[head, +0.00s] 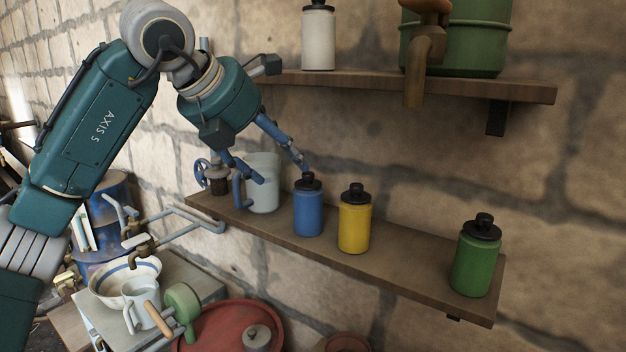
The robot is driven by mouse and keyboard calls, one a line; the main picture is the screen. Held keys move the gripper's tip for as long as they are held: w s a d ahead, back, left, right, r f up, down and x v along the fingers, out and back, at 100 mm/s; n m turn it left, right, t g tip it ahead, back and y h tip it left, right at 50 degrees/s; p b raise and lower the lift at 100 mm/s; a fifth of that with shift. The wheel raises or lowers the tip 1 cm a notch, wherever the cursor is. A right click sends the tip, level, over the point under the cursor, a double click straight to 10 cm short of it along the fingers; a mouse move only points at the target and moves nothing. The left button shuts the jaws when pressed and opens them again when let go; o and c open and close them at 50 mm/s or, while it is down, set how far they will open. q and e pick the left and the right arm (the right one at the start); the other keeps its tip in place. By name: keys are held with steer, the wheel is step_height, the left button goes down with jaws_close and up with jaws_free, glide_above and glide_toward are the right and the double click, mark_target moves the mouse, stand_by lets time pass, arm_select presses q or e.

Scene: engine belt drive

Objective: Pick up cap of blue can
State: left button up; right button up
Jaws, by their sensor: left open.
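The blue can (308,213) stands upright on the lower wooden shelf (400,268). Its black cap (308,182) sits on top of it. My left gripper (282,173) is open and empty, coming in from the upper left. One blue finger ends close to the top of the black cap; I cannot tell whether it touches. The other finger ends further left, in front of the white mug (263,190), and covers part of it. My right gripper is not in view.
On the same shelf, a yellow can (354,222) stands close to the right of the blue can and a green can (475,262) near the right end. The upper shelf (420,86) holds a white can (318,40) and a large green container (478,40) with a tap.

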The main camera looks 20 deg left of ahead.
mark_target(304, 180)
arm_select(q)
steer(key=p+x, duration=0.1)
steer(key=x, duration=0.2)
steer(key=p+x, duration=0.1)
steer(key=x, duration=0.2)
steer(key=p+x, duration=0.2)
steer(key=x, duration=0.1)
steer(key=shift+w+d, duration=0.15)
steer(key=shift+w, duration=0.35)
steer(key=shift+w+f, duration=0.1)
steer(key=shift+w, duration=0.1)
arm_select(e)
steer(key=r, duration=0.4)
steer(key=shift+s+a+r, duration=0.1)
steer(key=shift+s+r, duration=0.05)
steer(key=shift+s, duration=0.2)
